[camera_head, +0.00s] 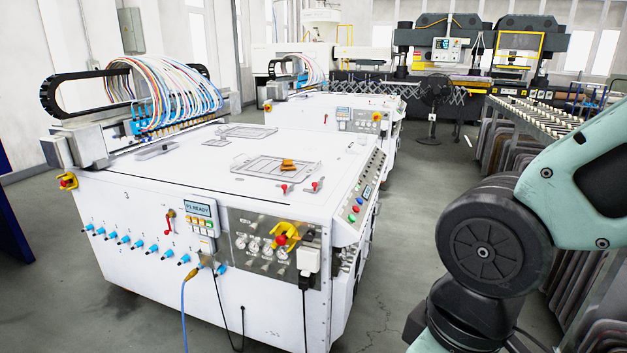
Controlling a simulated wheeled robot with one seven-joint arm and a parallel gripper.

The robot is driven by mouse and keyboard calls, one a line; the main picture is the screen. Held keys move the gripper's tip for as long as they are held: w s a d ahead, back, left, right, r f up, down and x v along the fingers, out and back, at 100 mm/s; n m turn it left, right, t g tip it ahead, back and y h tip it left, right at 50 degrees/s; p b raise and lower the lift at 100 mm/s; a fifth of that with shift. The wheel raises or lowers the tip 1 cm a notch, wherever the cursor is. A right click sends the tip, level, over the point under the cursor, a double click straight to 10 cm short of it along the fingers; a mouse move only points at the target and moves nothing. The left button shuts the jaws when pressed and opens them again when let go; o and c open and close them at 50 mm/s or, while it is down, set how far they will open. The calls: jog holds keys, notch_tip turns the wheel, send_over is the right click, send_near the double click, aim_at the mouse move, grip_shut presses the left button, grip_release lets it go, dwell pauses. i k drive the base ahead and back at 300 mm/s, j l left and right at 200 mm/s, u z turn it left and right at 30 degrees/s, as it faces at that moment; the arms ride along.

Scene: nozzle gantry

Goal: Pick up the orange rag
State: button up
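The orange rag (287,165) is a small folded patch lying on the wire rack (262,170) set on top of the white machine (215,190). It sits toward the right part of the rack, with some brownish shading on it. My arm shows at the right edge, with mint-green and black links, well to the right of the machine. My gripper is outside the picture, so its opening and what it may hold cannot be seen.
Red-handled clamps (316,186) stand near the machine's front right edge. A hose gantry (165,95) rises at its back left. A second white machine (345,110) stands behind. A conveyor with rollers (560,115) runs along the right. Grey floor is free between.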

aim_at(287, 165)
jog(key=i+j+u, duration=0.1)
jog(key=i, duration=0.25)
jog(key=i+j+u, duration=0.1)
jog(key=i+j, duration=0.15)
jog(key=i+l+u, duration=0.25)
jog(key=i+l, duration=0.3)
jog(key=i+l+u, duration=0.25)
jog(key=i+l, duration=0.25)
jog(key=l, duration=0.2)
jog(key=i+l+u, duration=0.15)
jog(key=l, duration=0.25)
jog(key=i+l+u, duration=0.1)
jog(key=i+l, duration=0.2)
jog(key=i+l+u, duration=0.15)
jog(key=l, duration=0.35)
